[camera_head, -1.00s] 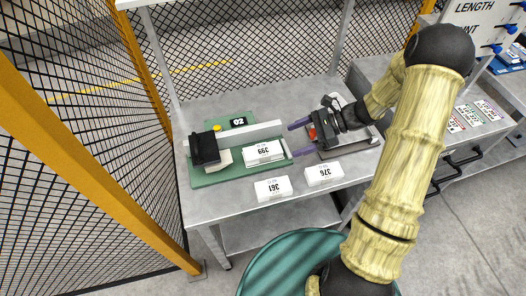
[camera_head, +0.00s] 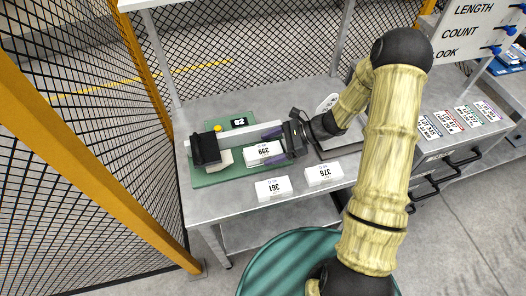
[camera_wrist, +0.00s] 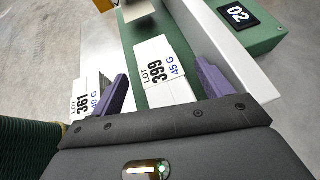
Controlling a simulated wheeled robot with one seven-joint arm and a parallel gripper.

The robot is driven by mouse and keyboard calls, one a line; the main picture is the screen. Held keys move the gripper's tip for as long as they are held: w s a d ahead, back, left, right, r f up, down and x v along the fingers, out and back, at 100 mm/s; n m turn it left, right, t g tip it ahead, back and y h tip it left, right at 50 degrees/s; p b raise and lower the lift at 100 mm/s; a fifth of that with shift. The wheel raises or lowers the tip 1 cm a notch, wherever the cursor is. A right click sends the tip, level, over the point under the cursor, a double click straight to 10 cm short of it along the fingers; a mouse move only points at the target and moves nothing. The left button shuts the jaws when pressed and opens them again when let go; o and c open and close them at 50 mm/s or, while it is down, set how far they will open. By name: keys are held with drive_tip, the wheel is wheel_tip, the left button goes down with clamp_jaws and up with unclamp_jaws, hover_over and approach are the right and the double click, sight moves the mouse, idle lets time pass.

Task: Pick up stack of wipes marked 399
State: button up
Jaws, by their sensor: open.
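The stack of wipes marked 399 (camera_head: 262,152) is a white block with a printed label, lying on a green board (camera_head: 212,179) on the grey table. It also shows in the wrist view (camera_wrist: 163,75), label up. My gripper (camera_head: 268,148) is open at its right end, with purple fingers reaching along both sides of the stack. In the wrist view my gripper (camera_wrist: 160,88) has one finger on each side of the 399 stack, and gaps show beside it. The stack's near end is partly hidden by the gripper body.
White stacks marked 361 (camera_head: 272,189) and 376 (camera_head: 324,175) lie at the table's front. A pale upright fence (camera_head: 256,134) runs close behind the 399 stack. A black block (camera_head: 205,149) and a 02 tag (camera_head: 238,122) are on the board.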

sight(268, 150)
drive_tip(key=shift+s+a+f, duration=0.1)
drive_tip(key=shift+a+f, duration=0.3)
drive_tip(key=shift+a, duration=0.2)
drive_tip(key=c, duration=1.3)
drive_tip(key=shift+r, duration=0.15)
wheel_tip(268, 150, up, 10)
drive_tip(key=shift+f, duration=0.1)
